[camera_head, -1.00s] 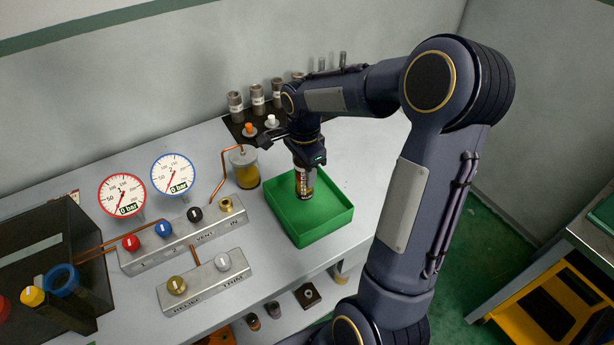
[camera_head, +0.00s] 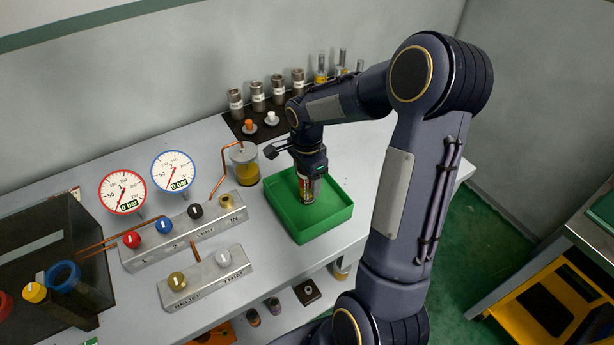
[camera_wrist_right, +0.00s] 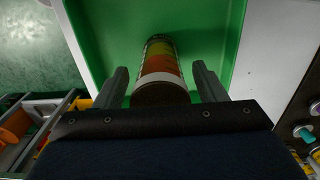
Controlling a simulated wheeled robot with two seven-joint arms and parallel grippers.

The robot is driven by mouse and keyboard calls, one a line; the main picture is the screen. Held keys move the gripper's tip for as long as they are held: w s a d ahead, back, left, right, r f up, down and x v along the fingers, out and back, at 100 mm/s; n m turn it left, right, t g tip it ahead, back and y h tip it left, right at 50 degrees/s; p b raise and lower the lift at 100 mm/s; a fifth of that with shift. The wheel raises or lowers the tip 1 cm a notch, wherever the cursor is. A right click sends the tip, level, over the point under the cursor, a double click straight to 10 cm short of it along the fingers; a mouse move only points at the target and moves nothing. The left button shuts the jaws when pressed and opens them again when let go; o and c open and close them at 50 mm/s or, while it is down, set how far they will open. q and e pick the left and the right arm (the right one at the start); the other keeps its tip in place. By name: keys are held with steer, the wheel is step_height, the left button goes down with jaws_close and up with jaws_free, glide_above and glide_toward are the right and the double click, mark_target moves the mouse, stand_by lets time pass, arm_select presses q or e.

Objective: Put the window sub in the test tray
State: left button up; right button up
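The window sub (camera_head: 306,190) is a short cylinder with red, yellow and white bands. It is inside the green test tray (camera_head: 325,226), upright or nearly so, directly below my right gripper (camera_head: 308,176). In the right wrist view the sub (camera_wrist_right: 160,66) lies between the two fingers, with a visible gap on each side, so the right gripper (camera_wrist_right: 162,76) is open around it. The green tray (camera_wrist_right: 100,40) fills the background there. Whether the sub's lower end rests on the tray floor is hard to tell. My left gripper is not in view.
A yellow-filled jar (camera_head: 245,168) with a copper pipe stands just left of the tray. Valve blocks (camera_head: 185,232) and two gauges (camera_head: 122,191) are farther left. Several grey fittings (camera_head: 257,98) stand on a dark mat behind. The tray's right side has free bench.

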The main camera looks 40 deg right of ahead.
steer(key=shift+r, duration=0.1)
step_height(320, 180, up, 12)
steer(key=shift+f+b, duration=0.15)
steer(key=shift+b, duration=0.15)
steer(key=s+a+n+t+y, duration=0.2)
steer(key=s+a+n, duration=0.5)
steer(key=s+n, duration=0.1)
steer(key=s+a+n+t+y, duration=0.1)
steer(key=s+a+n+t, duration=0.2)
steer(key=s+a+n, duration=0.4)
steer(key=s+n, duration=0.2)
steer(key=s, duration=0.2)
steer(key=shift+a+n+t+y, duration=0.15)
steer(key=shift+n+t+y, duration=0.15)
steer(key=shift+y, duration=0.1)
